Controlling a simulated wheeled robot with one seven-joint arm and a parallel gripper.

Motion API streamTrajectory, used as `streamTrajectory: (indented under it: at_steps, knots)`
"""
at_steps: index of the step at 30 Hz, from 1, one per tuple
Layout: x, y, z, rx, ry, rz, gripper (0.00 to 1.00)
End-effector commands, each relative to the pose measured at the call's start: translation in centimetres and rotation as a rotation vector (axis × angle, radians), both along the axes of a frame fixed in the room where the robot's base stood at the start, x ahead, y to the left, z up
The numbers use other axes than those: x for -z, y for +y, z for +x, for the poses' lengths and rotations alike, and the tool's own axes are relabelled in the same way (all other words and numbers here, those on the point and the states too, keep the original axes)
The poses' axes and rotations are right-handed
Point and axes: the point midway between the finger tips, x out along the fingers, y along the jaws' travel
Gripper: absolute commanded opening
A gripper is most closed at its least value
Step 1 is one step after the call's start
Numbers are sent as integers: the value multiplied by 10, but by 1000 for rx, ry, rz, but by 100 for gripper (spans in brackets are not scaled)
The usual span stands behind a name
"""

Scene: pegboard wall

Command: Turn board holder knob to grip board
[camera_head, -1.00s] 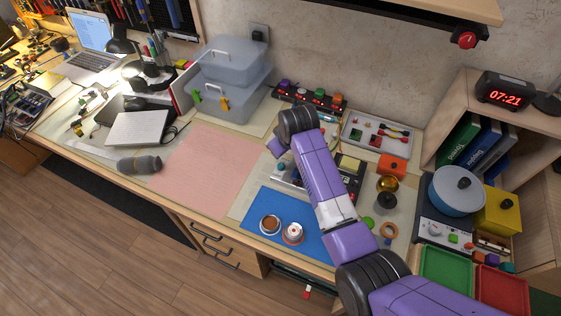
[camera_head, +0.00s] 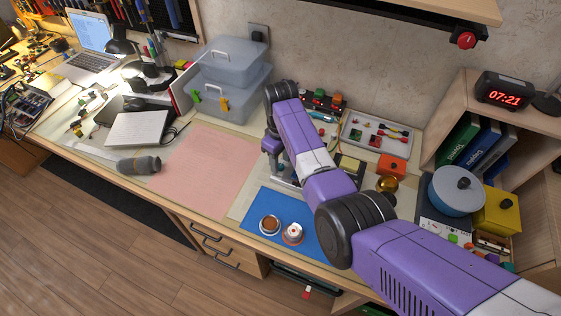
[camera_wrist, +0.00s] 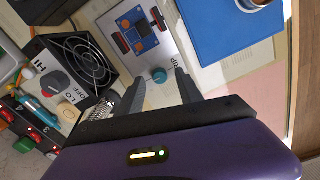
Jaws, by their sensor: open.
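The board holder (camera_wrist: 165,58) is a pale plate in the wrist view. It carries a blue board (camera_wrist: 142,30) between red clamp pieces. Its teal knob (camera_wrist: 159,75) sits at the near end, beside lettering that looks like "GRIP". My gripper (camera_wrist: 161,80) is open, one dark finger on each side of the knob in the picture. I cannot tell whether the fingers are low enough to be around it, and no contact shows. In the head view my arm hides most of the holder, and the fingertips are not clear.
A black fan box (camera_wrist: 90,60) with a HI/LO dial stands left of the holder in the wrist view. A blue mat (camera_head: 262,203) lies on the near side, with two small round items. A pink mat (camera_head: 205,168) lies left. Clear bins (camera_head: 230,95) stand behind.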

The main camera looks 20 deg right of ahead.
Motion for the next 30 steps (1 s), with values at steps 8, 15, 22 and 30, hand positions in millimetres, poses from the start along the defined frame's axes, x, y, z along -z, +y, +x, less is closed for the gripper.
streamTrajectory:
  at_steps: [8, 15, 22, 30]
  knots:
    - [12, 0, 0, 1, -2, 1, 43]
    - [12, 0, 0, 1, -2, 1, 27]
    - [12, 0, 0, 1, -2, 1, 0]
    - [12, 0, 0, 27, -2, 0, 0]
